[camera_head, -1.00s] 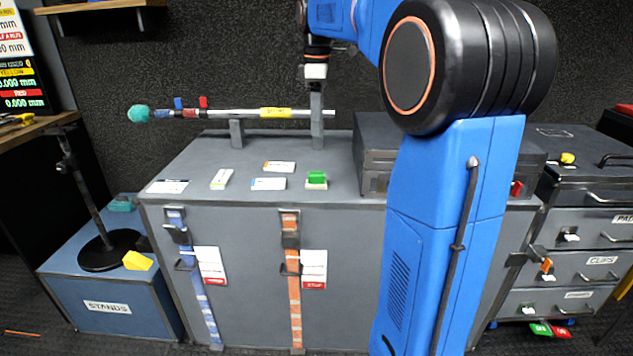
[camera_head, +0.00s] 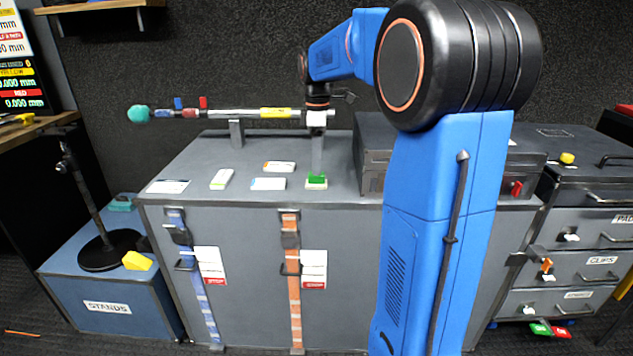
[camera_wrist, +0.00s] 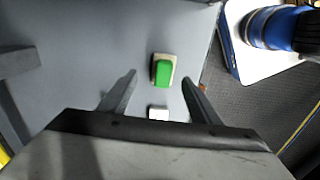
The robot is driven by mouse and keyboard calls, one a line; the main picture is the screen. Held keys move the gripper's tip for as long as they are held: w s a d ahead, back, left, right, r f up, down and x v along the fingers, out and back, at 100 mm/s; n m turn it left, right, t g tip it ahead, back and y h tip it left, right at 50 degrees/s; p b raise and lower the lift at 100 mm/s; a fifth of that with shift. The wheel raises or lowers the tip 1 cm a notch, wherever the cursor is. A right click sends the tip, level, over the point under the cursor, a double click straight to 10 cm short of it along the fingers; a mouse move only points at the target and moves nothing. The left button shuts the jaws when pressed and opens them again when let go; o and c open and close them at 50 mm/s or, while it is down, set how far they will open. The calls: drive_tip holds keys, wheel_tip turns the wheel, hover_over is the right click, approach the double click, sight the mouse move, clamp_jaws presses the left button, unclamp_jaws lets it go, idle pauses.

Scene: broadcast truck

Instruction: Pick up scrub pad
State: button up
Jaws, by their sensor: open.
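The scrub pad appears to be the small block with a green top and a cream base (camera_head: 316,181). It lies on the grey case top near its front edge. In the wrist view the pad (camera_wrist: 162,70) lies just ahead of my gripper, in line with the space between the two fingertips. My gripper (camera_head: 317,170) points down over the pad in the head view. In the wrist view my gripper (camera_wrist: 159,78) has its fingers apart with nothing held. The exact height gap between fingertips and pad is hard to tell.
White cards (camera_head: 268,184) lie left of the pad on the case top (camera_head: 205,160). A pole (camera_head: 240,113) rests on posts behind. A dark grey box (camera_head: 373,165) stands to the right. A small white piece (camera_wrist: 158,114) shows near my gripper in the wrist view.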

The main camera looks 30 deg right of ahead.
sight(316, 180)
drive_tip(key=shift+s+a+f, duration=0.15)
drive_tip(key=shift+f, duration=1.2)
drive_tip(key=shift+s+a+f, duration=0.1)
drive_tip(key=shift+f, duration=1.25)
drive_tip(key=c, duration=1.1)
